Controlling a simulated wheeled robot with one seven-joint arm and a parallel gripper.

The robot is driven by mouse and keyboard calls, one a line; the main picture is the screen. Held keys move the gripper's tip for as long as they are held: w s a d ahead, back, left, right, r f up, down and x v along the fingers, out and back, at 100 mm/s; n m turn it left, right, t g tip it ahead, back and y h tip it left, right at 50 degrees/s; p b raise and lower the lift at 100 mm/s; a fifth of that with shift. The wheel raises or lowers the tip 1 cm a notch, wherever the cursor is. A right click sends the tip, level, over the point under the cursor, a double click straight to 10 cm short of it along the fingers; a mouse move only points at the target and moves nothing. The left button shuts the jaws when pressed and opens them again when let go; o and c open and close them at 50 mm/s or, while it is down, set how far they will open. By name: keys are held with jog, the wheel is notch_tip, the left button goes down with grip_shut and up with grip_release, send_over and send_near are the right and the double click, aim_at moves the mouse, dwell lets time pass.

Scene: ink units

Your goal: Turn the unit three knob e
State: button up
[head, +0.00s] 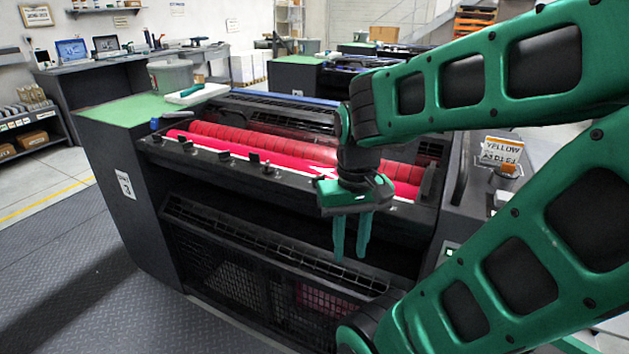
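The ink unit (125,188), marked with a 3 on its side panel, stands in front of me with red rollers (250,145) on top. A row of small black knobs (223,156) runs along its front rail. I cannot read any letters on the knobs, so I cannot tell which one is e. My gripper (350,252) hangs in front of the rail's right part, fingers pointing down. Its fingers are apart with nothing between them. It does not appear to touch a knob. My gripper and arm hide the right part of the rail.
A grey bucket (170,76) and a white-and-green tray (198,93) sit on the unit's green-topped left end. More units (330,72) stand behind. The floor (80,290) at front left is clear.

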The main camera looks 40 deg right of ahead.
jog(key=n, duration=2.3)
send_near(319, 176)
notch_tip(319, 176, down, 8)
jog(key=shift+a+f, duration=0.1)
grip_shut()
